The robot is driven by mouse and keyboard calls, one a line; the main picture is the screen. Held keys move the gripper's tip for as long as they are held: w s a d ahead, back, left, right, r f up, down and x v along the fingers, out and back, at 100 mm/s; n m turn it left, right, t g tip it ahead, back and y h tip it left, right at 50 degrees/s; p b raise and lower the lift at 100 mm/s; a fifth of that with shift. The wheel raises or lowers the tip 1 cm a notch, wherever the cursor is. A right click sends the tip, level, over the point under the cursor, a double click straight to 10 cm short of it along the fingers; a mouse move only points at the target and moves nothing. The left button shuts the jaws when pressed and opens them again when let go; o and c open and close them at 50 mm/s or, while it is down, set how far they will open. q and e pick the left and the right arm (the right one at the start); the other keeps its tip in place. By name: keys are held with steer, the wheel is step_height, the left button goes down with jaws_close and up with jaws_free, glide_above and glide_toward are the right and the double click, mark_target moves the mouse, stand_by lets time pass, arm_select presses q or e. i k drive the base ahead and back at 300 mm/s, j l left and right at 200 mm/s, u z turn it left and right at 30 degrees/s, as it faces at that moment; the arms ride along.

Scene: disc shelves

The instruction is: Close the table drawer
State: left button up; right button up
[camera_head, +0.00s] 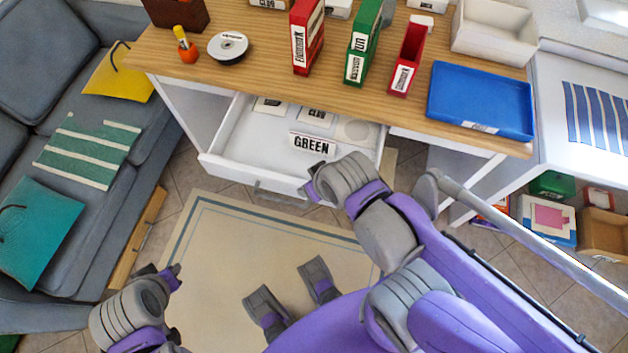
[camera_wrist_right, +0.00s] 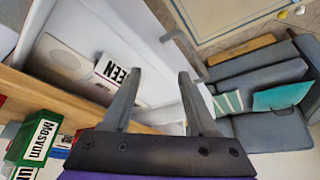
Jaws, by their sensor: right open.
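The white table drawer (camera_head: 235,173) is pulled out from under the wooden-topped table (camera_head: 265,82) in the head view. A box labelled GREEN (camera_head: 312,145) and flat items lie inside it. The drawer's grey handle (camera_head: 283,198) is partly hidden by my right arm. My right gripper (camera_head: 308,188) is at the right end of the drawer front. In the wrist view the open fingers (camera_wrist_right: 158,85) are apart over the drawer's front area, with nothing clearly held; contact cannot be told. My left gripper (camera_head: 176,277) is low over the rug, away from the drawer; its jaw opening is unclear.
On the table top are a red binder (camera_head: 306,35), a green binder (camera_head: 363,45), a blue tray (camera_head: 480,100) and a disc spindle (camera_head: 228,47). A grey sofa (camera_head: 60,100) stands at left. A rug (camera_head: 225,235) covers the floor before the drawer.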

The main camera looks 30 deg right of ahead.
mark_target(249, 147)
steer(key=z, duration=0.95)
steer(key=k+l, duration=0.1)
steer(key=l, duration=0.2)
steer(key=k+l, duration=0.1)
steer(key=l, duration=0.5)
steer(key=k+u, duration=0.05)
